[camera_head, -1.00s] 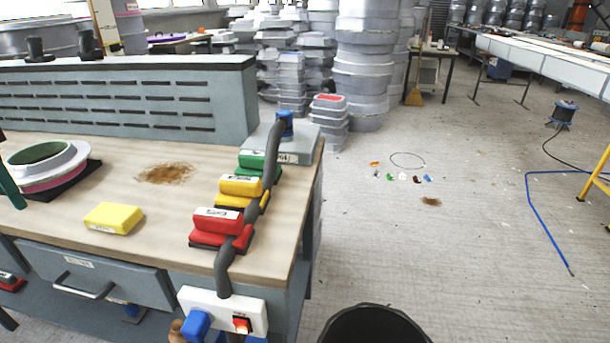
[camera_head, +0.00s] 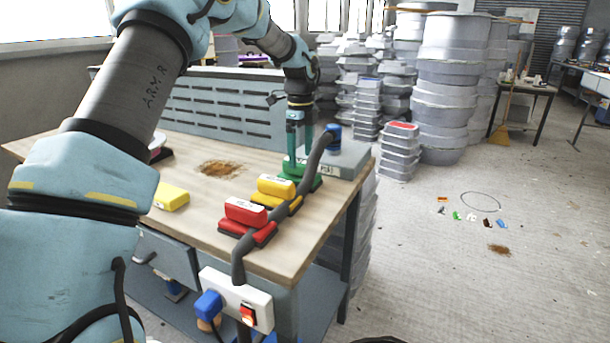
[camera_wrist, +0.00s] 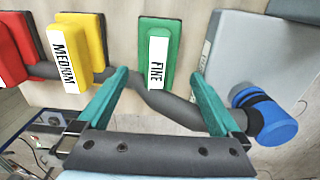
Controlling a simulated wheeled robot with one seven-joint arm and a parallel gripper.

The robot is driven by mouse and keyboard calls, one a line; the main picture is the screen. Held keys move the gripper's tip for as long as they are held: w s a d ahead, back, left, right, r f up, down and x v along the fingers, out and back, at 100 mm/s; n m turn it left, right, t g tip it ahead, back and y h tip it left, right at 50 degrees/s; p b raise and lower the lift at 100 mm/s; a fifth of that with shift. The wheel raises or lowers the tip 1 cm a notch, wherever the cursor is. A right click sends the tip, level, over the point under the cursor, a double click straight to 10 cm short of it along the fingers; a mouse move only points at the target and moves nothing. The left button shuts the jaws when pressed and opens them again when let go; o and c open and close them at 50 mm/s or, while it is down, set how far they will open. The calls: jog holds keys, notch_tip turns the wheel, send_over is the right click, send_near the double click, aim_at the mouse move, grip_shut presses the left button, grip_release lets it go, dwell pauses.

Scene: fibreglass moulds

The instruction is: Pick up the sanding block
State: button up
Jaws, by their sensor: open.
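Three sanding blocks stand in a row near the right end of the workbench (camera_head: 215,215). They are the red block (camera_head: 245,211), the yellow block (camera_head: 276,186) and the green block (camera_wrist: 161,52). In the wrist view the green one is labelled FINE and the yellow one (camera_wrist: 80,38) MEDIUM. The red one (camera_wrist: 12,50) is cut by the left edge. My gripper (camera_wrist: 163,88) is open, with its two green fingers spread to either side below the green block and nothing between them but the hose.
A thick grey hose (camera_head: 262,222) runs past the blocks to a blue fitting (camera_wrist: 264,114) beside a grey box (camera_head: 345,158). A plain yellow block (camera_head: 171,196) lies left. A power strip (camera_head: 237,296) is on the bench front. Stacked moulds (camera_head: 445,90) stand behind.

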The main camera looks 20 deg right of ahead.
aim_at(299, 171)
jog(key=shift+a+f+p, duration=0.15)
jog(key=shift+f+p, duration=0.35)
jog(key=shift+f, duration=1)
jog(key=shift+a+f+p, duration=0.1)
jog(key=shift+f+p, duration=0.35)
jog(key=shift+f, duration=1.05)
jog(key=shift+c, duration=0.4)
jog(key=c, duration=1.3)
jog(key=shift+o, duration=0.2)
jog(key=shift+r, duration=0.1)
notch_tip(299, 171, up, 10)
jog(key=shift+f+b, duration=0.1)
jog(key=shift+b, duration=1)
